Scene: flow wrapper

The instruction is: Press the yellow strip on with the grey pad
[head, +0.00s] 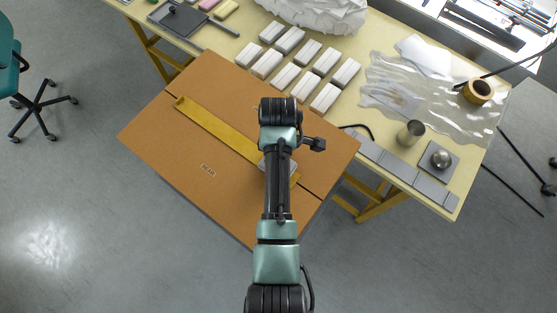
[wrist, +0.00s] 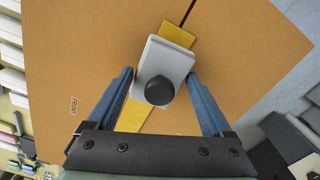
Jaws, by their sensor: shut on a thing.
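The yellow strip (head: 215,125) lies along the seam on top of a brown carton (head: 160,135). Its left end looks slightly raised in the head view. In the wrist view the strip (wrist: 177,35) shows beyond the grey pad and again on the near side (wrist: 133,116). The grey pad (wrist: 165,57), with a round black knob (wrist: 159,91), is over the strip near its right end. My gripper (wrist: 160,75) has its blue fingers against both sides of the pad. In the head view my arm hides most of the pad (head: 292,166). Contact between pad and strip cannot be told.
A yellow table (head: 440,205) stands behind the carton with several white packs (head: 288,40), clear film (head: 425,95), a tape roll (head: 479,91), a metal cup (head: 411,132) and grey plates (head: 400,168).

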